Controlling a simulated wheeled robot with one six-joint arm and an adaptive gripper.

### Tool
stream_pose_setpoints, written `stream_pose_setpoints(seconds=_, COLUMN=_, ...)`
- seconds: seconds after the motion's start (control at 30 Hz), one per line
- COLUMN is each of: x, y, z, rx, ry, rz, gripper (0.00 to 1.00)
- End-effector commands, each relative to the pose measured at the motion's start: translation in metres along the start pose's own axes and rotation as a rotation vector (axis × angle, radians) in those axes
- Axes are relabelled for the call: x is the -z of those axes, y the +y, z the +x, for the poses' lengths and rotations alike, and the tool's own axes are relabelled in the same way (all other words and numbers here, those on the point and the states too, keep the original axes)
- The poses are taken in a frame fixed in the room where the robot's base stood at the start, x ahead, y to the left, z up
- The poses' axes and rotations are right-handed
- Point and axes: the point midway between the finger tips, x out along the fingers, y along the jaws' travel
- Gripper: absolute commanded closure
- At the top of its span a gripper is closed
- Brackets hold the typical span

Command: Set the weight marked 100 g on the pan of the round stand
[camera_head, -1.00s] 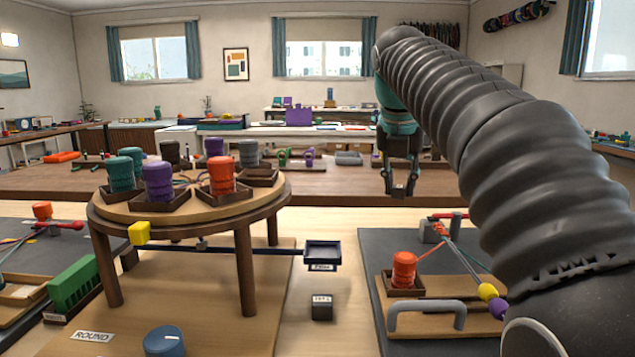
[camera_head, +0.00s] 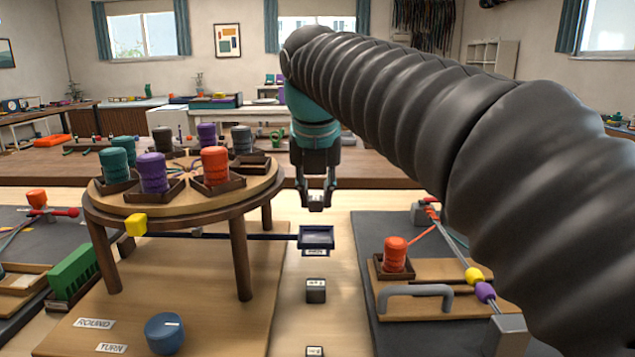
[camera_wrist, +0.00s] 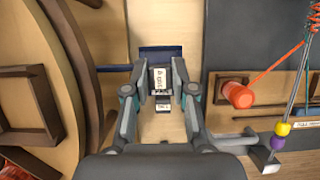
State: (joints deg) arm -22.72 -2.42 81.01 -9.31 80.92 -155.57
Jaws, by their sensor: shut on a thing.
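My gripper (camera_head: 316,207) is shut on a small dark weight with a white label (camera_wrist: 158,80). The label's print is too small and turned to read surely. In the head view the fingers mostly hide this weight. The round stand (camera_head: 185,205) is a round wooden table on legs. Its dark blue square pan (camera_head: 316,238) is on the end of a thin beam. The gripper appears just above the pan in the head view. In the wrist view the pan (camera_wrist: 160,53) shows partly behind the held weight.
Two dark labelled weights stand in front of the pan, one nearer it (camera_head: 316,291) and one at the bottom edge (camera_head: 314,352). A yellow slider (camera_head: 136,225) sits on the beam. Spools (camera_head: 215,165) crowd the stand's top. A board with an orange spool (camera_head: 395,254) lies right.

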Motion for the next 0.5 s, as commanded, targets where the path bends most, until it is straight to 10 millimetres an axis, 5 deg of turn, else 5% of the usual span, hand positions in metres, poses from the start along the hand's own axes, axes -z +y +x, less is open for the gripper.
stream_pose_setpoints(seconds=0.5, x=0.012, y=0.000, z=0.030, rx=0.000, ry=0.000, rz=0.001, gripper=1.00)
